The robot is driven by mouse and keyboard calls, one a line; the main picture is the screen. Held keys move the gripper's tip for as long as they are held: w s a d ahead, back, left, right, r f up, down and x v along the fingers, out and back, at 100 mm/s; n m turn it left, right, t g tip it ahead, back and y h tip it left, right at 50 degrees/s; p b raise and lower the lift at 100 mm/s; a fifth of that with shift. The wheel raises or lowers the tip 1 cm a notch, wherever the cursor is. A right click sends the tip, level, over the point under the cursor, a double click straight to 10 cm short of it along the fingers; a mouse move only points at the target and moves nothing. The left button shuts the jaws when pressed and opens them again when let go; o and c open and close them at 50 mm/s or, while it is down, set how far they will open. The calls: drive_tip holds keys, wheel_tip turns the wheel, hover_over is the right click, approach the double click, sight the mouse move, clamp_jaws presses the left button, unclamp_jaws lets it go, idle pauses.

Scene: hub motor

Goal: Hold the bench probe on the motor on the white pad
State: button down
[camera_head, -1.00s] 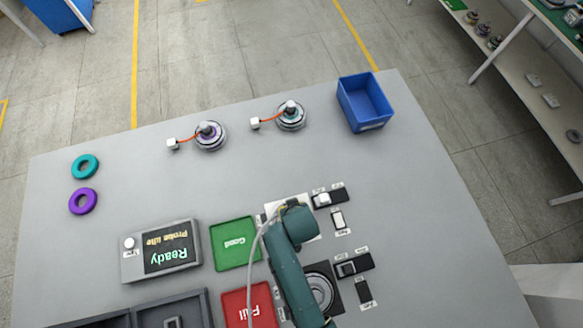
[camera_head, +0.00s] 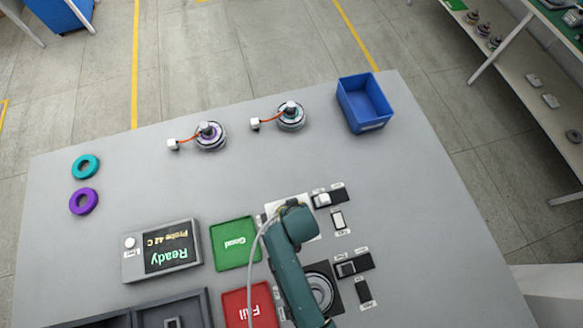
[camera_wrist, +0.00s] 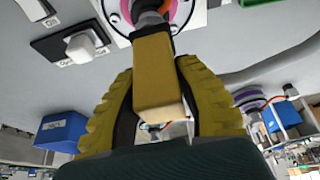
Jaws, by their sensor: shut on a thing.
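My gripper (camera_wrist: 157,84) is shut on the bench probe, whose tan block handle (camera_wrist: 154,58) stands between the two yellow fingers in the wrist view. The probe's dark lower end reaches a motor with a pink ring (camera_wrist: 178,14) at the top of that view. Whether the tip presses on it or stops just short is hard to tell. The motor sits on the white pad (camera_head: 273,206). In the head view my arm covers the motor, probe and gripper, leaving only pad edges visible.
The tester display (camera_head: 167,252) reads "Ready" with a probe line. Green Good (camera_head: 235,243) and red Fail trays (camera_head: 248,306) lie left of my arm. Switches (camera_head: 328,197) flank the pad's right. Two motors (camera_head: 211,137) (camera_head: 291,116) and a blue bin (camera_head: 364,103) stand farther back.

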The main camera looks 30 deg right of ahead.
wheel_tip(320, 180, up, 6)
drive_tip(key=p, duration=0.6)
drive_tip(key=shift+r, duration=0.1)
idle(1.3)
